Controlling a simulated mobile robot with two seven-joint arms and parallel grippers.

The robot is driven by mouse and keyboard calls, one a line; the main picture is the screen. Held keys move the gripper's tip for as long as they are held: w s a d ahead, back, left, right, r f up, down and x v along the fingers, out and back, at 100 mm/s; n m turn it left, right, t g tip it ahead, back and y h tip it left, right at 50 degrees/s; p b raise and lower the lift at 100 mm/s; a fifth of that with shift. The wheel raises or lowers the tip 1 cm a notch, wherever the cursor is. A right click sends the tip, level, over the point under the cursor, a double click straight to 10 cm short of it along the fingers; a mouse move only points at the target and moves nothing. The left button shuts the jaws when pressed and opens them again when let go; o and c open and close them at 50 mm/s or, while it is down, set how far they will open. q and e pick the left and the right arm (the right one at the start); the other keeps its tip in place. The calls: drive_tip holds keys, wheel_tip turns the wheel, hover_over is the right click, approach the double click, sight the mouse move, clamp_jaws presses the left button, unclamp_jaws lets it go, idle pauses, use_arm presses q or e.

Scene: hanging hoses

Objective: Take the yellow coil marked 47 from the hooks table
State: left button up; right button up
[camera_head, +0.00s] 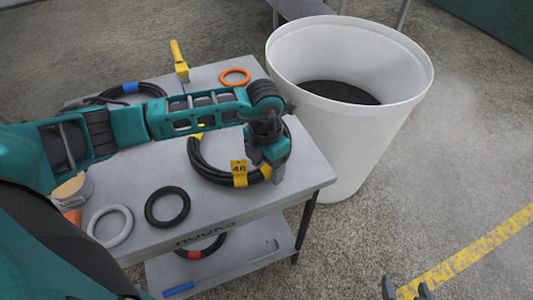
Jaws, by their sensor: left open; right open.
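A black coil with yellow bands (206,172) lies on the grey table (290,192) near its right end. Its yellow tag (238,168) seems to read 46; I see no tag that reads 47. My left gripper (268,168) is open and points down over the right side of this coil, hiding part of it. I cannot tell whether a finger touches the coil. My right gripper (407,290) is open and empty at the bottom edge, over the floor and away from the table.
A white bin (345,135) stands right beyond the table. On the table are an orange ring (235,77), a black ring (167,207), a grey ring (110,226) and a blue-banded coil (130,89). A red-banded coil (195,254) lies on the lower shelf. Floor at right is clear.

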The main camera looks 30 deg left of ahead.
use_arm(q)
drive_tip(key=shift+f, duration=0.2)
clamp_jaws()
drive_tip(key=c, duration=0.6)
unclamp_jaws()
clamp_jaws()
drive_tip(key=shift+w+a+r, duration=0.1)
drive_tip(key=shift+r, duration=0.05)
idle(1.3)
